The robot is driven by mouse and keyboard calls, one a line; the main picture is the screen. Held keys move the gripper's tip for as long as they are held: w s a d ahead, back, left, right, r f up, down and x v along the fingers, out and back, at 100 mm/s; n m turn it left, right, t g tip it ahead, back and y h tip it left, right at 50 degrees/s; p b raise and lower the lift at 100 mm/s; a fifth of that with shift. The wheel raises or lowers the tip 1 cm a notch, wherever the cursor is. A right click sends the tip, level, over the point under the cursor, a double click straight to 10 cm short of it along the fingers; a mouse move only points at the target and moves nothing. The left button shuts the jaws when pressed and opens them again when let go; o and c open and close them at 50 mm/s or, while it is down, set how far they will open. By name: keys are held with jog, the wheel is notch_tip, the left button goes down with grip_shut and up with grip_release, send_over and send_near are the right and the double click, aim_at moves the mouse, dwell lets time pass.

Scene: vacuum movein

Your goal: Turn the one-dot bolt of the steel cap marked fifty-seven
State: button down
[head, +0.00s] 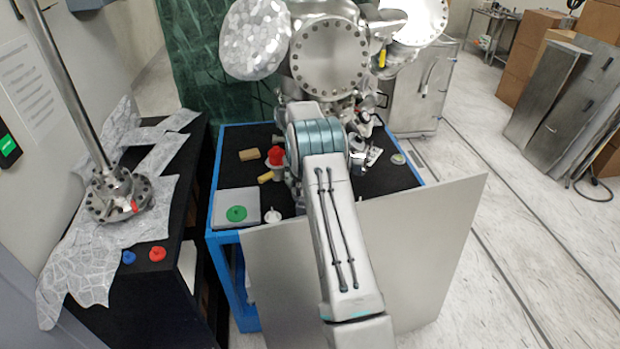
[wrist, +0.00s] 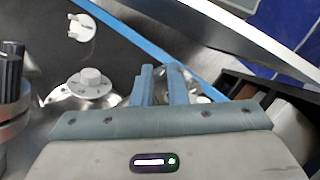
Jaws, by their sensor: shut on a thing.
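In the wrist view, the two fingers of my gripper (wrist: 161,72) are closed on a small metal part (wrist: 160,90), mostly hidden between them. I cannot tell whether it is the one-dot bolt. A steel disc with a pale round knob (wrist: 90,78) lies left of the fingers, apart from them. In the head view, a round steel cap with a ring of bolts (head: 331,60) faces me on the chamber behind the table. No fifty-seven or dot marks are legible. My arm hides my gripper in the head view.
The blue-edged table (head: 402,181) carries a red-topped cup (head: 276,158), yellow blocks and a green disc (head: 236,213) on a grey plate. A large grey panel (head: 430,240) stands at its front. A bolted flange with a pole (head: 119,196) stands on the left bench.

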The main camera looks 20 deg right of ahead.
jog(key=m+y, duration=0.1)
jog(key=m, duration=0.2)
jog(key=shift+d+m+g, duration=0.1)
jog(key=shift+m+g, duration=0.2)
jog(key=shift+d+m+y+p, duration=0.15)
jog(key=shift+m+y, duration=0.3)
jog(key=shift+m, duration=0.5)
jog(key=shift+a+m+y+p, duration=0.15)
jog(key=shift+m+y, duration=0.3)
jog(key=shift+m, duration=0.5)
jog(key=shift+d, duration=0.1)
jog(key=c, duration=1.4)
grip_release()
jog(key=shift+c, duration=0.2)
